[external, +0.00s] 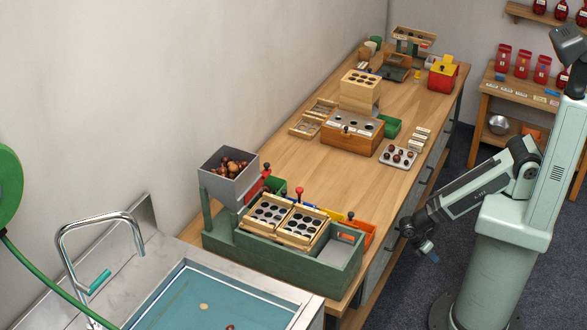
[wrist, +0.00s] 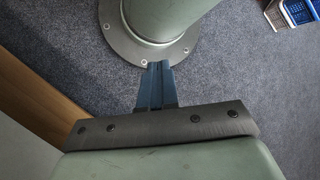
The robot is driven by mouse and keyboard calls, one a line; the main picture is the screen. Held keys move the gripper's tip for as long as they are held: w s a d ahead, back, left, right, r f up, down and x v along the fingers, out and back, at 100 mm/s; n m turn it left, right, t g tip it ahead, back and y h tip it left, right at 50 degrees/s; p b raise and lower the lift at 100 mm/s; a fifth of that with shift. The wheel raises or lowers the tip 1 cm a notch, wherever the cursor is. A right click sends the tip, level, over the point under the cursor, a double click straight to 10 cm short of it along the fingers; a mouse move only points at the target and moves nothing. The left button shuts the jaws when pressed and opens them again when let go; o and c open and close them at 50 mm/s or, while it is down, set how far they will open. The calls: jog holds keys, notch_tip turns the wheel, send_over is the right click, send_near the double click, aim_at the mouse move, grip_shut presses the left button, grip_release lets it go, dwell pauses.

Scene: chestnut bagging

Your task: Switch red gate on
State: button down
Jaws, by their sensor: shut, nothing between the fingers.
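The hopper holds a heap of brown chestnuts (external: 232,168) and stands above the left end of the green sorting frame (external: 285,262). I cannot tell the gate's setting at this size. My gripper (external: 429,253) hangs off the table's right side, well away from the gate, pointing down. In the wrist view its blue fingers (wrist: 158,68) are together and empty above the floor.
A sink with a tap (external: 100,222) is front left.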

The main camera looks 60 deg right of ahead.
jog(key=w+a+r+n+t, duration=0.2)
jog(key=w+a+n, duration=0.1)
jog(key=a, duration=0.8)
jog(key=w+a+r+n+t, duration=0.2)
jog(key=a+r+n, duration=0.1)
jog(key=a, duration=0.8)
jog(key=w+a+r+n+t, duration=0.2)
jog(key=w+a+n, duration=0.1)
jog(key=a, duration=0.8)
jog(key=w+a+r+m+t+y, duration=0.1)
jog(key=a+r+t+y, duration=0.15)
jog(key=a+r, duration=1.25)
jog(key=w+a+r+m+t+y, duration=0.2)
jog(key=a+r+t, duration=0.1)
jog(key=a+r, duration=1.15)
jog(key=w+r+m+t, duration=0.1)
jog(key=w+r+t, duration=0.2)
jog(key=w+r, duration=0.4)
jog(key=w+d+r+m+t+h, duration=0.1)
jog(key=w+d+r+t+h, duration=0.2)
jog(key=w+d, duration=0.7)
jog(key=w+d+r+m+t+h, duration=0.2)
jog(key=w+d+r+t, duration=0.3)
jog(key=w+d, duration=0.6)
jog(key=shift+w+d+r+m+h, duration=0.2)
jog(key=shift+w+d+m+h, duration=0.1)
jog(key=shift+w+h, duration=0.55)
